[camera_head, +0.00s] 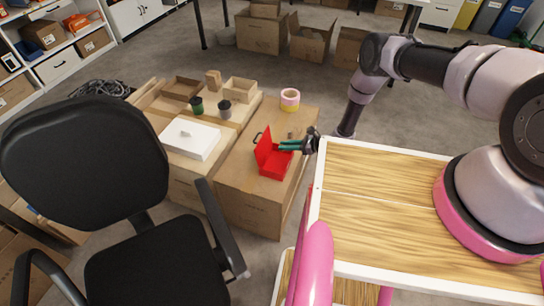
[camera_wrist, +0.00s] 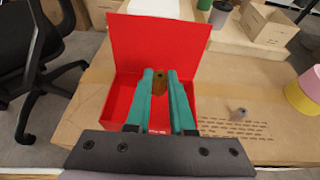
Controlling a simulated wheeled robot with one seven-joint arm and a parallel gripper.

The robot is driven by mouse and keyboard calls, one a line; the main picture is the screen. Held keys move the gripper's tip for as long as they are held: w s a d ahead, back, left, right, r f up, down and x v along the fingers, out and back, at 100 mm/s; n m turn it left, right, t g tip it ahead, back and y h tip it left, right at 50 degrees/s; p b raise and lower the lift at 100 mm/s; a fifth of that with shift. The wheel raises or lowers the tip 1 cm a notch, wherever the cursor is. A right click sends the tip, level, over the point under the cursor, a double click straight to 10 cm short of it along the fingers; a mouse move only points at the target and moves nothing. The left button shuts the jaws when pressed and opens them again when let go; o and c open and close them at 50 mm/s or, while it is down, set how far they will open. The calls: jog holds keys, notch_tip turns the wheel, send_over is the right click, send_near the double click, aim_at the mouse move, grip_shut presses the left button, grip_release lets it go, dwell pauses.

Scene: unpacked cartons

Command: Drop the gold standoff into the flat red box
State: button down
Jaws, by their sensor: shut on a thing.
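The flat red box (camera_head: 274,166) lies on a brown carton with its lid raised. In the wrist view the red box (camera_wrist: 190,108) shows its lid standing up at the far side and its tray below my fingers. My gripper (camera_wrist: 160,76) has two teal fingers shut on the gold standoff (camera_wrist: 158,84), a small brownish block at the fingertips. The standoff appears over the box, in front of the raised lid; its exact height above the tray is hard to tell. In the head view my gripper (camera_head: 286,146) reaches over the box from the right, and the standoff cannot be made out.
A small greyish part (camera_wrist: 238,115) lies on the carton (camera_wrist: 270,140) right of the box. Pink and yellow tape rolls (camera_head: 290,99) stand behind. A white box (camera_head: 192,138), two cups and small cartons are to the left. A black chair (camera_head: 155,260) stands front left.

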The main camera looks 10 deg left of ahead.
jog(key=c, duration=0.7)
grip_release()
jog(key=shift+d+r, duration=0.1)
jog(key=shift+d, duration=0.05)
jog(key=v, duration=1)
jog(key=shift+d+r, duration=0.15)
jog(key=shift+d, duration=0.1)
